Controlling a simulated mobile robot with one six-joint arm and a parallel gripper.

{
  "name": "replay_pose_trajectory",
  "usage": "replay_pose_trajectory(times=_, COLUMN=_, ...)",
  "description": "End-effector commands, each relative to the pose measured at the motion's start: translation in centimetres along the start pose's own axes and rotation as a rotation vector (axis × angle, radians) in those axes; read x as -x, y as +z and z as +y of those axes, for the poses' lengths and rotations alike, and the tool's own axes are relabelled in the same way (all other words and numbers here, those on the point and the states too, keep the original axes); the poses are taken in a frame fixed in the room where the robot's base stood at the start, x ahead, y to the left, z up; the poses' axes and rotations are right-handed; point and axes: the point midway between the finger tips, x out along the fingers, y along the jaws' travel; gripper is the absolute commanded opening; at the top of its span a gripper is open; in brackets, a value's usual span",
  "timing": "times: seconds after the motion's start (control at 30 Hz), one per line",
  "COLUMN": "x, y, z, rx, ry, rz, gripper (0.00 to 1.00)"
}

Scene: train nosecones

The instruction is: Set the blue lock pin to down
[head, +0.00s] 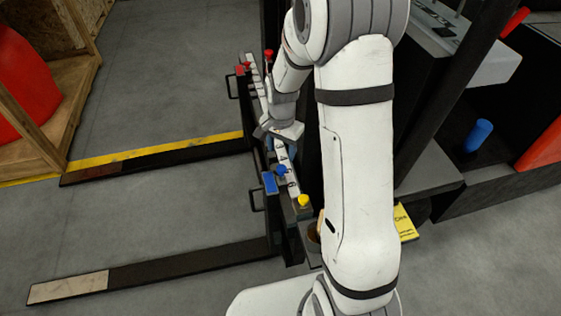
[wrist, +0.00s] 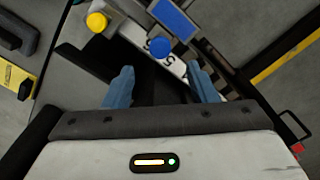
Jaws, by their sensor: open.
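The blue lock pin is a round blue knob (head: 282,171) beside a blue plate (head: 269,182) on the white numbered strip of the forklift carriage. In the wrist view the blue knob (wrist: 160,47) lies just beyond my fingertips, near the middle, with the blue plate (wrist: 174,19) above it. My gripper (wrist: 160,82) has its two blue-grey fingers spread apart with nothing between them. In the head view my gripper (head: 280,148) is over the strip, a little behind the blue knob, and partly hidden by my wrist. I cannot tell the pin's height from these views.
A yellow knob (head: 303,201) is nearer on the strip, and red knobs (head: 268,55) are at its far end. Two dark forks (head: 190,263) reach left over the grey floor. A wooden crate with a red object (head: 22,85) stands at the left.

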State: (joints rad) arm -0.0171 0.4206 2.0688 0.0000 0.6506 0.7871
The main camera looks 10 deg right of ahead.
Motion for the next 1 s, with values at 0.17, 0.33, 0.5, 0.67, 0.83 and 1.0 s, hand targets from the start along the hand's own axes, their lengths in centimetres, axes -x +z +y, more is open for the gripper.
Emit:
replay_pose_trajectory(times=0.17, x=-2.0, y=-0.1, z=0.0, rx=-0.008, ry=0.003, rz=-0.003, gripper=0.52)
replay_pose_trajectory(times=0.33, x=-4.9, y=-0.1, z=0.1, rx=-0.009, ry=0.004, rz=-0.004, gripper=0.52)
replay_pose_trajectory(times=0.5, x=-7.1, y=-0.2, z=0.2, rx=-0.01, ry=0.003, rz=-0.003, gripper=0.52)
replay_pose_trajectory(times=0.67, x=-7.9, y=-0.2, z=0.2, rx=-0.011, ry=0.001, rz=-0.001, gripper=0.52)
replay_pose_trajectory(times=0.83, x=-7.9, y=-0.3, z=0.2, rx=-0.011, ry=0.001, rz=-0.001, gripper=0.52)
replay_pose_trajectory(times=1.0, x=-7.9, y=-0.3, z=0.2, rx=-0.011, ry=0.001, rz=-0.001, gripper=0.45)
